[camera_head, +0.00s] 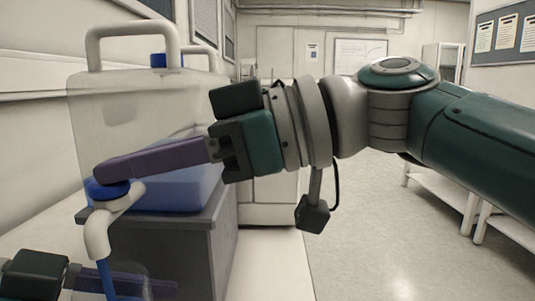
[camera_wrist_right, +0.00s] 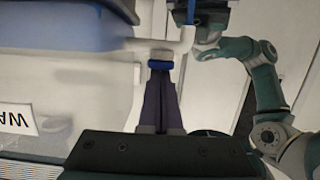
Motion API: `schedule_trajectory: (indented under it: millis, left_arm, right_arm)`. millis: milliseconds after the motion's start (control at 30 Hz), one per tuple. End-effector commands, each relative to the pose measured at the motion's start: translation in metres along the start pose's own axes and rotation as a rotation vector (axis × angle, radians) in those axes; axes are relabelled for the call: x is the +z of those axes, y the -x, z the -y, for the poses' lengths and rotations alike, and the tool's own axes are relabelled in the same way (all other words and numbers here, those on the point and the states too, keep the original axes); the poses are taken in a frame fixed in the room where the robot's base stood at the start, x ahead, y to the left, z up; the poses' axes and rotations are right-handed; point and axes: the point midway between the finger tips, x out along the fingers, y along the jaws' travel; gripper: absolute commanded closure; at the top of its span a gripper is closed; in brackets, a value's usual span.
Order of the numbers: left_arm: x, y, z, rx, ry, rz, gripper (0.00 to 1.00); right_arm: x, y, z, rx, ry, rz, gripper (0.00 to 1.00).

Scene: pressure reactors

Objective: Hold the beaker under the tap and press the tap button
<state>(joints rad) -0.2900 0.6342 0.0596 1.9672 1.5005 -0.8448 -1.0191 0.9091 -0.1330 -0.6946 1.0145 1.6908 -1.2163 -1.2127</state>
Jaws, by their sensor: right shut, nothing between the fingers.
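The white tap (camera_head: 101,225) with a blue button (camera_head: 107,188) sits on the front of a clear water tank (camera_head: 140,110). My right gripper (camera_head: 103,174) is shut and empty, its purple fingertips touching the button from above. The right wrist view also shows the fingers (camera_wrist_right: 160,80) meeting the blue button (camera_wrist_right: 160,64). A blue stream (camera_head: 106,280) runs down from the spout. A transparent beaker (camera_head: 132,271) is under the tap at the bottom edge, partly cut off. My left gripper (camera_head: 160,288) has its purple fingers at the beaker and appears shut on it; the fingertips are partly hidden.
The tank holds blue water and stands on a grey block (camera_head: 215,240) on a white bench (camera_head: 270,265). A second tank is behind it. A white label (camera_wrist_right: 17,118) shows in the right wrist view. The floor (camera_head: 370,230) to the right is open, with white shelving beyond.

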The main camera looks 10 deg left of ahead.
Motion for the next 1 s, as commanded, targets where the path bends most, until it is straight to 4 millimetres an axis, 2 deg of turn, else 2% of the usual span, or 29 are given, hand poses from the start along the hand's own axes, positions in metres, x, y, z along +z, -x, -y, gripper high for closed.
schedule_trajectory:
  millis: [33,233,367,467,600,800,1000]
  left_arm:
    - [0.001,0.000,0.000,0.000,0.000,-0.001,0.81]
    - [0.000,0.000,0.000,0.000,0.000,-0.001,0.81]
    - [0.000,0.000,0.000,0.000,0.000,-0.001,0.81]
    - [0.000,0.000,0.000,0.000,0.000,-0.001,0.81]
    - [0.000,0.000,0.000,0.000,0.000,-0.001,0.81]
    - [0.000,0.000,0.000,0.000,0.000,-0.001,0.81]
    - [0.000,0.000,0.000,0.000,0.000,-0.001,0.81]
  right_arm:
    - [0.011,-0.001,0.001,0.000,-0.009,0.025,1.00]
    - [0.006,0.000,0.000,-0.001,-0.007,0.023,1.00]
    - [-0.011,0.004,0.000,-0.001,-0.003,0.018,1.00]
    - [-0.035,0.009,-0.001,0.000,0.002,0.008,1.00]
    - [-0.036,0.044,-0.003,0.005,-0.003,0.006,1.00]
    - [-0.039,0.085,-0.002,0.004,0.000,0.004,1.00]
    - [-0.040,0.106,-0.002,0.002,0.001,0.001,1.00]
